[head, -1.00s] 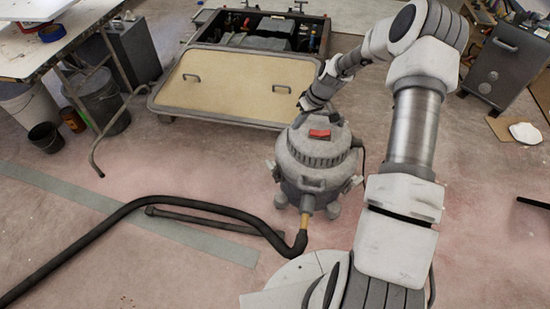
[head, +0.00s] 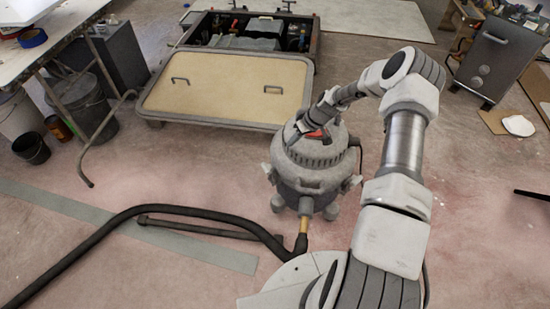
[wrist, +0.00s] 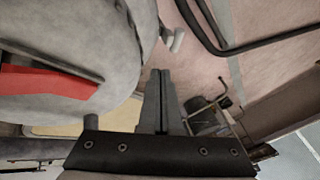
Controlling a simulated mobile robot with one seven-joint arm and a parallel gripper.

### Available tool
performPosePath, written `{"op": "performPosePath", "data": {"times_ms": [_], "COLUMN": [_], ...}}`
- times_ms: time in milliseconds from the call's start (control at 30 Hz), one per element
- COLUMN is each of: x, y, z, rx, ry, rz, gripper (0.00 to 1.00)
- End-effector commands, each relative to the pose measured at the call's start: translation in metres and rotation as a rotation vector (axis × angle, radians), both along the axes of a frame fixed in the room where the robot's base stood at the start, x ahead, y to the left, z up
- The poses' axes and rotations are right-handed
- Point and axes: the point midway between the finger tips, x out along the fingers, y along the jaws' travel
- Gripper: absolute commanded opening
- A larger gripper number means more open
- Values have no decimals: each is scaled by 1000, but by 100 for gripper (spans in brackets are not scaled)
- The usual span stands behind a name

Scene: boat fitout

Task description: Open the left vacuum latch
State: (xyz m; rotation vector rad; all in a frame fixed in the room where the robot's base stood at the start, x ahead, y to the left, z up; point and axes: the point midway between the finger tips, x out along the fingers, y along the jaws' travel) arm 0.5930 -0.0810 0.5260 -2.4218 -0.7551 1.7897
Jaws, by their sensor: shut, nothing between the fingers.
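The grey vacuum (head: 310,181) stands upright on the floor in the middle of the head view. A small grey latch (head: 268,169) sticks out at its left side. It is too small to tell its state. A red handle or switch on top (head: 316,133) is partly covered by my arm. In the wrist view the vacuum lid (wrist: 75,35) fills the left, with the red part (wrist: 45,83). A pale tab (wrist: 176,40) juts from its edge, perhaps the latch. My gripper (wrist: 161,72) is shut and empty beside the lid edge, apart from the tab.
A black hose (head: 165,209) runs from the vacuum's front across the floor to the left. A tan hatch panel (head: 230,85) lies behind the vacuum. A worktable (head: 60,38) with buckets stands at left.

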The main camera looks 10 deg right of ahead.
Motion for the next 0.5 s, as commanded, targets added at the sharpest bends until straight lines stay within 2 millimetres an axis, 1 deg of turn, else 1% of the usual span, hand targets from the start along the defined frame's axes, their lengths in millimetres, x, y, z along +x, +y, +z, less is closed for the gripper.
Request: {"op": "performPosePath", "data": {"times_ms": [167,500], "x": [3,19], "y": [8,37], "z": [-19,-85], "rx": [1,0], "ry": [2,1], "rz": [2,2], "gripper": [0,0]}}
